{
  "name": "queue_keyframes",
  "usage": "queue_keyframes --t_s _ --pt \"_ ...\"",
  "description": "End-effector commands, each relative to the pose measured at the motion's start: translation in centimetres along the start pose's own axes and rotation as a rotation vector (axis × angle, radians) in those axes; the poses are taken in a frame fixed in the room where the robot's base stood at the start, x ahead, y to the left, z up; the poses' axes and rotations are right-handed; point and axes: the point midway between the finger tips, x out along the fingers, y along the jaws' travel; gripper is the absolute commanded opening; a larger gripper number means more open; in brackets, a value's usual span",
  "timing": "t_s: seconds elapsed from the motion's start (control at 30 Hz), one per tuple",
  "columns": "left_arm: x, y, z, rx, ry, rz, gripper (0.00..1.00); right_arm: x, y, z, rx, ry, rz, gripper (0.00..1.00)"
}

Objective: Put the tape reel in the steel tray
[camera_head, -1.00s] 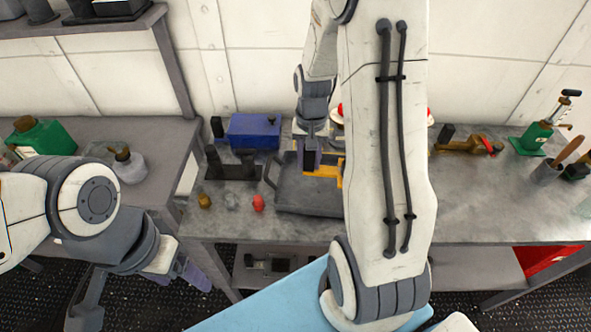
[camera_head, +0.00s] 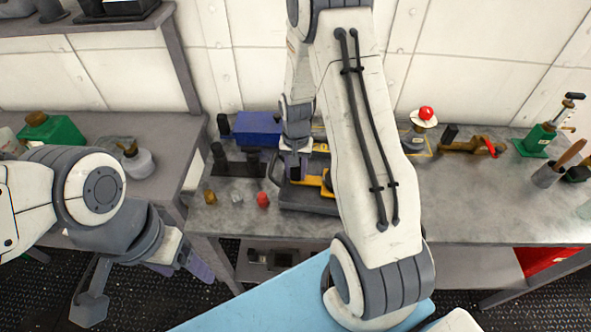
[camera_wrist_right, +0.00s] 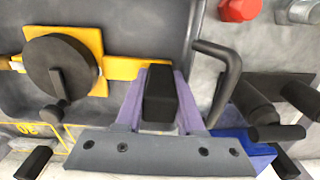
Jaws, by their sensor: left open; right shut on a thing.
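The tape reel has a yellow frame (camera_head: 312,181), a black drum (camera_wrist_right: 60,68) with a crank, and a black grip (camera_wrist_right: 160,95). My right gripper (camera_head: 296,168) is shut on the black grip, seen between its purple fingers in the right wrist view (camera_wrist_right: 160,80). The reel is over the dark grey steel tray (camera_head: 305,206), inside its rim as seen from above. I cannot tell whether it touches the tray floor. My right arm hides part of the tray and reel. My left gripper (camera_head: 200,270) is open and empty, low at the left, in front of the bench.
A blue box (camera_head: 258,127) and black fittings (camera_head: 232,165) stand left of the tray. A red nut (camera_head: 262,200) and small pieces lie near its front left. A red-topped item (camera_head: 424,118) and a brass tool (camera_head: 468,146) are to the right.

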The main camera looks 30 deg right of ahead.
Motion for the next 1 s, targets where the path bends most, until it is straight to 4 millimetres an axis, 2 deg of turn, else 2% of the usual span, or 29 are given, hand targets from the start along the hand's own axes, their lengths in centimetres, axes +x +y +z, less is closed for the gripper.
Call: queue_keyframes --t_s 0.1,0.13,0.43,0.57,0.67,1.0 --pt "0.3 0.0 0.0 0.000 0.000 0.000 0.73 0.4 0.0 0.0 0.000 0.000 0.000 0.00" --pt "0.2 0.0 0.0 0.000 0.000 0.000 0.73 0.3 0.0 0.0 0.000 0.000 0.000 0.49" --pt "0.1 0.0 0.0 0.000 0.000 0.000 0.73 0.2 0.0 0.0 0.000 0.000 0.000 0.50" --pt "0.1 0.0 0.0 0.000 0.000 0.000 0.73 -0.5 0.0 -0.1 0.000 0.003 -0.001 0.50" --pt "0.4 0.0 0.0 0.000 0.000 0.000 0.73 -1.9 -0.1 -0.1 0.000 0.005 -0.002 0.50" --pt "1.5 -0.1 0.1 0.000 0.000 0.000 0.73 -9.1 -0.1 -0.1 0.000 0.005 -0.003 0.50"
